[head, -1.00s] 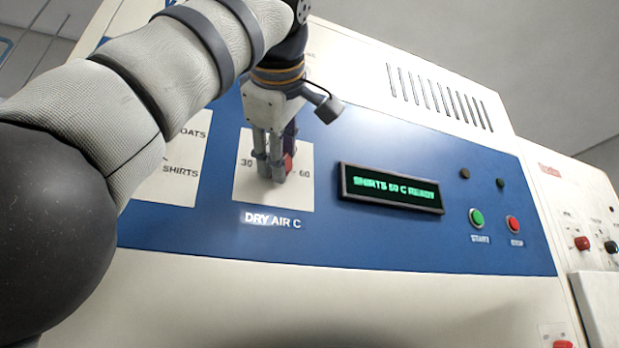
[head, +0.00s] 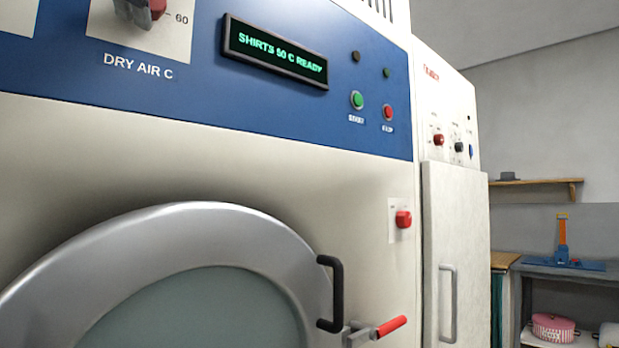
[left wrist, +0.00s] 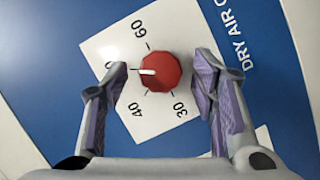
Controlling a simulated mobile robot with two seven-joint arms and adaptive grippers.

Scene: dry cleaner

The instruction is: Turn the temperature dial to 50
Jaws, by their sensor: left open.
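The temperature dial, a round red knob (left wrist: 160,71) with a white pointer, sits on a white scale plate (left wrist: 125,45) in the left wrist view. Its pointer faces left, between the 60 and 40 marks, at a label mostly hidden by a finger. My left gripper (left wrist: 162,68) is open, with one finger on each side of the knob and a gap on both sides. In the head view only a bit of the red knob (head: 158,9) shows at the top edge. The display (head: 275,52) reads SHIRTS, what looks like 50 C, READY. My right gripper is not in view.
Green (head: 357,99) and red (head: 388,112) buttons sit right of the display. Below is a round door (head: 190,225) with a black handle (head: 332,293) and a red-tipped lever (head: 390,326). A white cabinet (head: 455,240) stands to the right, with a shelf (head: 545,182) beyond.

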